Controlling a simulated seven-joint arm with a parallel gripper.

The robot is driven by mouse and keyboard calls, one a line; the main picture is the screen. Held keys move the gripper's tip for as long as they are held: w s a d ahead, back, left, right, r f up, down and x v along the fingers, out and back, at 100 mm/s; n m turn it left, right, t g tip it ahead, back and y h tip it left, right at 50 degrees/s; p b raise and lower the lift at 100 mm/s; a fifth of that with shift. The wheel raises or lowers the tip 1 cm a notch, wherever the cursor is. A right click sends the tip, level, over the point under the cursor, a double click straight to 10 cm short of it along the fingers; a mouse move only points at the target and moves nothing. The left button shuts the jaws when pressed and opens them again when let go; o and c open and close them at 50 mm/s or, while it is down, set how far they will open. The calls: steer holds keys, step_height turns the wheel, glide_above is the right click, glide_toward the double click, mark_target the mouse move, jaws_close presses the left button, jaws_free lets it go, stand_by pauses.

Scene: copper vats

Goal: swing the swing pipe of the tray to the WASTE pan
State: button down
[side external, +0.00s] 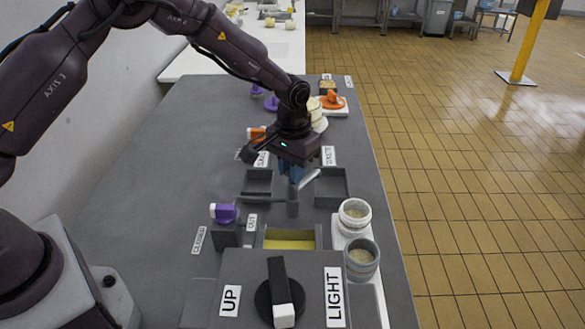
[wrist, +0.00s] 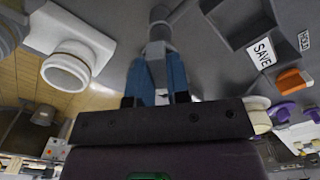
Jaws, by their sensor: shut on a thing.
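The grey swing pipe (side external: 293,208) stands upright on the bench behind the tray (side external: 268,232), which holds yellow liquid. My gripper (side external: 291,172) has blue fingers and is shut on the pipe's upper part. In the wrist view, my gripper (wrist: 155,78) has the grey pipe (wrist: 158,32) between its fingers; its body hides part of the pipe. The dark SAVE pan (side external: 247,190) is to the left. Both pans look empty.
Two round tubs, a white one (side external: 354,214) and a grey one (side external: 362,258), stand at the right edge. A purple-handled valve (side external: 224,213) stands left of the tray. A black knob (side external: 278,293) is in front. Orange and purple items are at the back.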

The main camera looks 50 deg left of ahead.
steer(key=shift+m, duration=1.2)
steer(key=c, duration=1.1)
jaws_free()
step_height(320, 180, up, 13)
steer(key=shift+r, duration=0.1)
